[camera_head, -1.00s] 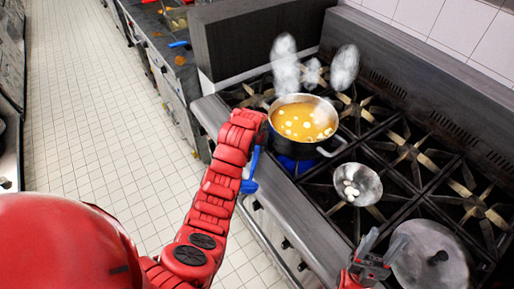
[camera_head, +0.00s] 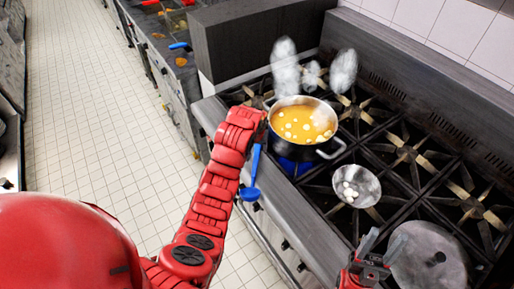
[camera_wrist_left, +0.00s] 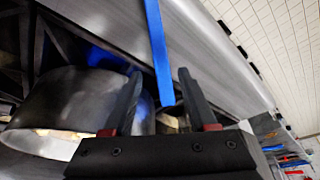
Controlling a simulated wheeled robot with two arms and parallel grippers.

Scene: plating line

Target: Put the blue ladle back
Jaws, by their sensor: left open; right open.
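The blue ladle (camera_head: 253,178) is upright along the stove's front edge, its bowl low, beside my left arm. What holds its upper end is hidden by that arm. In the left wrist view its blue handle (camera_wrist_left: 157,45) runs down into the gap between the fingers of my left gripper (camera_wrist_left: 160,82). The fingers are apart, with a gap on both sides of the handle. In the head view this gripper is hidden behind its own wrist. My right gripper (camera_head: 371,247) is open and empty near a round grey lid.
A pot of orange soup (camera_head: 302,123) stands on the stove close to my left wrist, with steam above. A metal bowl (camera_head: 357,187) with white pieces and the grey lid (camera_head: 428,262) are nearer the right. The tiled floor (camera_head: 95,120) at left is clear.

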